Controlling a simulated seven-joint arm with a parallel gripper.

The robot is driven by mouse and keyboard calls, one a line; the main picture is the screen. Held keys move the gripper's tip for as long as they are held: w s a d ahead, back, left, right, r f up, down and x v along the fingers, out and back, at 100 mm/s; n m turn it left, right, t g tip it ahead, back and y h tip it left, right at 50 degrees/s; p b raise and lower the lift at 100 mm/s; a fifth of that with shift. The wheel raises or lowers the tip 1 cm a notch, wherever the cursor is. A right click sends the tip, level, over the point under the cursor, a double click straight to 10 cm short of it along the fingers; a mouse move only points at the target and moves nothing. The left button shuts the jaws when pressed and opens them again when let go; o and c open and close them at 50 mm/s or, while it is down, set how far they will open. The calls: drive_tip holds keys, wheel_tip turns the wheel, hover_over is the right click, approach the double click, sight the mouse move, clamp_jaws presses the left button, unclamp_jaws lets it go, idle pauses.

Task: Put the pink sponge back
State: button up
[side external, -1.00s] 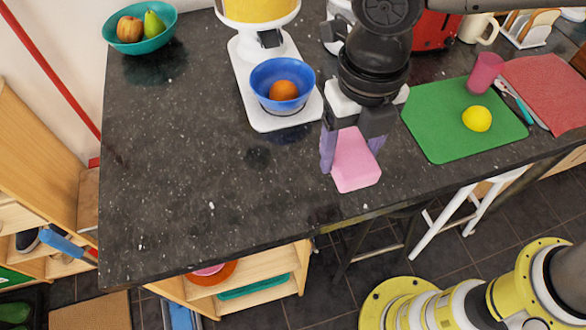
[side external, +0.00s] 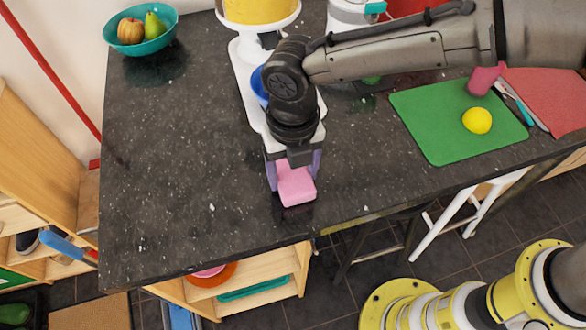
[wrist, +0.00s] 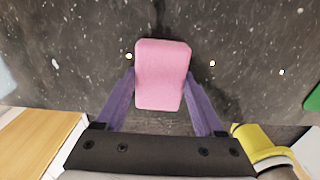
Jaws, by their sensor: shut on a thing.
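The pink sponge (side external: 297,187) is between the purple fingers of my gripper (side external: 294,170), over the dark granite counter (side external: 190,190) near its front edge. In the wrist view the sponge (wrist: 162,75) lies between both fingertips of my gripper (wrist: 160,88), which press on its sides. My gripper is shut on it. A dark patch shows on the counter just below the sponge in the side view, so it looks close to the surface; I cannot tell whether it touches.
A green mat (side external: 435,135) with a lemon (side external: 477,120) and a pink cup (side external: 484,79) lies to the right. A teal fruit bowl (side external: 140,44) stands far left. The counter's left part is clear.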

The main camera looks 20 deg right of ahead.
sight(294, 174)
drive_tip(key=shift+f, duration=0.15)
drive_tip(key=o, duration=1.2)
wheel_tip(294, 174, up, 12)
drive_tip(key=shift+r, duration=0.2)
